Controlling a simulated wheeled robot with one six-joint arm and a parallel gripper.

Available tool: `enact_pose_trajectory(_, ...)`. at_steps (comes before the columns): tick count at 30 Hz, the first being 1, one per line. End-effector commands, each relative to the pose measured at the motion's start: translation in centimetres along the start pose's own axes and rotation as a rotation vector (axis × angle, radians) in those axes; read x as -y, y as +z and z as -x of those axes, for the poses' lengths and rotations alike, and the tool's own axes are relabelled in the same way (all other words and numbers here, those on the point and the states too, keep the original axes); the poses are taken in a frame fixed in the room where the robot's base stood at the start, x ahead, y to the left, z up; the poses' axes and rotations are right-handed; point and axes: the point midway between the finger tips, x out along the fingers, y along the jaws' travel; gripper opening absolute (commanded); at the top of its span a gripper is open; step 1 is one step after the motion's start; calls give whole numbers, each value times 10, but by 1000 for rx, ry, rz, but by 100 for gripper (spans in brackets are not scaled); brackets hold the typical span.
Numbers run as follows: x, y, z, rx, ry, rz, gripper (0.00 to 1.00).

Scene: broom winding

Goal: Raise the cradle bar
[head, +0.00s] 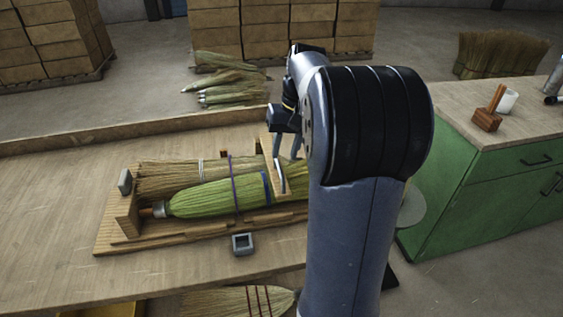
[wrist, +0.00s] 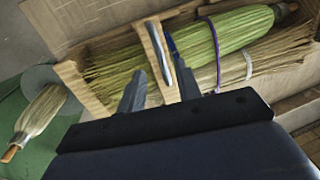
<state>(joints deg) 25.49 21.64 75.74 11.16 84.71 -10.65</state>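The wooden cradle (head: 118,222) lies on the workbench with a green-bristled broom (head: 198,199) and a tan bundle (head: 165,177) in it. The cradle bar (head: 271,160) is a pale wooden piece with a metal handle, across the right part of the brooms. In the wrist view the bar (wrist: 153,40) runs down between my two fingers. My gripper (head: 286,155) is above the bar's handle, fingers apart; it also shows in the wrist view (wrist: 163,73). I cannot tell whether either finger touches the handle. My arm hides the cradle's right end in the head view.
A small grey block (head: 242,244) sits in front of the cradle. The bench (head: 50,220) is clear at left.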

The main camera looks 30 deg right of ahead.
Motion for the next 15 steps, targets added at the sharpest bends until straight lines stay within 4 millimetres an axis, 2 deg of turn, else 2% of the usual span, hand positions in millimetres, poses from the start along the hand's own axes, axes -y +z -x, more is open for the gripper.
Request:
enact_pose_trajectory(1,0,0,-11,3,-1,0,33)
enact_pose_trajectory(6,1,0,-33,1,0,1,33)
enact_pose_trajectory(15,0,0,-44,-2,0,1,33)
